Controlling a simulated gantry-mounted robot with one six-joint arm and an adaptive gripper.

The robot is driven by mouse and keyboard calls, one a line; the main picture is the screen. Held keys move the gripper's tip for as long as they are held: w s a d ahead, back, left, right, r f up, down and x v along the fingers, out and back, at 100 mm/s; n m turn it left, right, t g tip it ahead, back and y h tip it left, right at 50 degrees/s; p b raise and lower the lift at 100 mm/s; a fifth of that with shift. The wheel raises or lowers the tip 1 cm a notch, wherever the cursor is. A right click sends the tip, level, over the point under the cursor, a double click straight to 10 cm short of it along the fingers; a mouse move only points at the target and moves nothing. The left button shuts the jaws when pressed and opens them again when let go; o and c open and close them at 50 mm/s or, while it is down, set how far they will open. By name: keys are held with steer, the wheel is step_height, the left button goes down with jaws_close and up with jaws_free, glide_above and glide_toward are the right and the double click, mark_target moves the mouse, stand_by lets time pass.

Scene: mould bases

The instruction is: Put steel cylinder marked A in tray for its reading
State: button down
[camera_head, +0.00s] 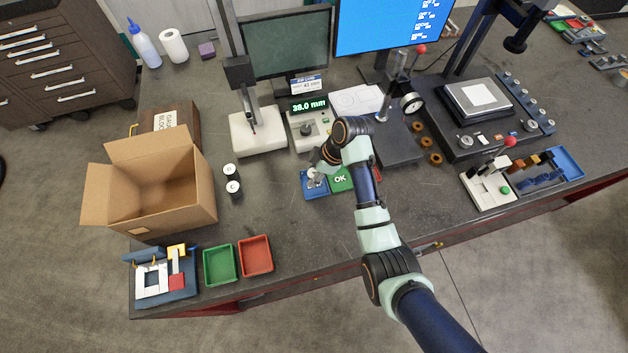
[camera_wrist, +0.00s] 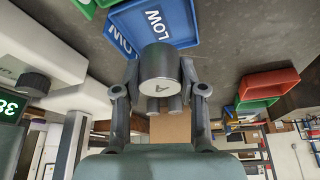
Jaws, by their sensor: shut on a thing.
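The steel cylinder marked A (camera_wrist: 162,68) is held between the two fingers of my gripper (camera_wrist: 160,92), its lettered end facing the wrist camera. In the head view the cylinder (camera_head: 312,173) and my gripper (camera_head: 316,166) are small, at the blue tray marked LOW (camera_head: 322,194). In the wrist view the blue tray (camera_wrist: 185,32) is just beyond the cylinder. I cannot tell whether the cylinder touches the tray floor. The green tray marked OK (camera_head: 341,180) is beside it. A red tray (camera_head: 377,174) is mostly hidden behind my arm. The gauge display (camera_head: 310,105) reads 38.0 mm.
Two more cylinders (camera_head: 232,180) stand left of the blue tray, near an open cardboard box (camera_head: 190,200). The gauge stand (camera_head: 258,135) is behind. Empty green (camera_head: 220,279) and red (camera_head: 256,270) trays lie at the front left. Bench between is clear.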

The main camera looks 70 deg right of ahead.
steer(key=shift+f, duration=2.15)
steer(key=c, duration=0.9)
jaws_free()
steer(key=shift+f+b, duration=0.15)
steer(key=shift+b, duration=0.15)
steer(key=shift+c, duration=0.2)
steer(key=shift+r, duration=0.3)
steer(key=p+v, duration=0.1)
steer(key=v, duration=1)
steer(key=shift+s+r, duration=0.2)
steer(key=shift+r, duration=0.15)
steer(key=shift+d, duration=0.1)
